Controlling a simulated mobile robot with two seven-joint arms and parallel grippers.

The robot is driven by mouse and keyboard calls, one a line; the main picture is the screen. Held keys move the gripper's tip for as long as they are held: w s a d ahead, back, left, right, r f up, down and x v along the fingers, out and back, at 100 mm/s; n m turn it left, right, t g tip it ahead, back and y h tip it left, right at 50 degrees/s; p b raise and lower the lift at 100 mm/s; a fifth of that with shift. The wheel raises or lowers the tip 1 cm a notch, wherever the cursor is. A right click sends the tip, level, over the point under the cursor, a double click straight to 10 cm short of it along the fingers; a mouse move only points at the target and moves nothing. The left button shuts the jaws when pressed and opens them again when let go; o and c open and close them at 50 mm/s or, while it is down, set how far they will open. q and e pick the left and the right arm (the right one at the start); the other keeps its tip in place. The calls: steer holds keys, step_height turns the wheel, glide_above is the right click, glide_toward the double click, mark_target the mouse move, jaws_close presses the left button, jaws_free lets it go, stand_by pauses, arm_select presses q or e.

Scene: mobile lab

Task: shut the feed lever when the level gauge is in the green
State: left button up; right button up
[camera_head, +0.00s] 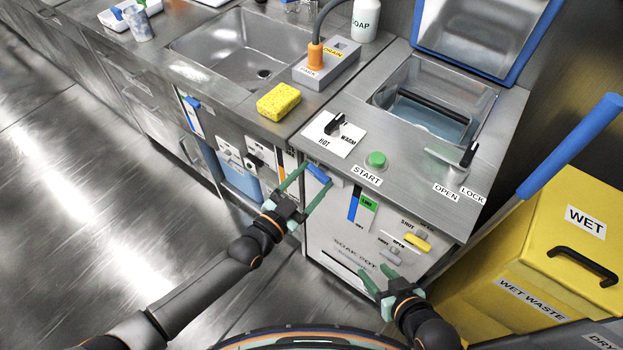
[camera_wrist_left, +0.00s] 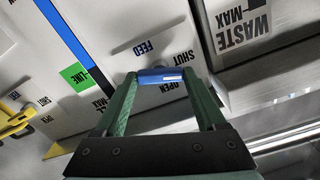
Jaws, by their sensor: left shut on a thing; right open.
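My left gripper (camera_head: 304,178) is shut on this handle, one finger at each end. The level gauge (camera_head: 353,207) is a blue vertical strip right of the lever, with a green LINE mark (camera_head: 368,203) beside it. In the left wrist view the blue (camera_wrist_left: 66,35) runs alongside the green mark (camera_wrist_left: 76,76). My right gripper (camera_head: 375,271) is open and empty, low before the panel.
A yellow lever (camera_head: 418,242) and a grey lever (camera_head: 393,254) sit on the panel's right side. The counter above holds a green START button (camera_head: 376,160) and a HOT/WARM knob (camera_head: 334,127). A yellow wet waste bin (camera_head: 545,245) stands close on the right.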

arm_select(q)
steer(key=n, duration=0.3)
steer(key=shift+n, duration=0.4)
steer(key=o, duration=1.3)
steer(key=p+v, duration=0.1)
steer(key=v, duration=1.1)
steer(key=shift+s+a, duration=0.15)
steer(key=shift+s, duration=0.1)
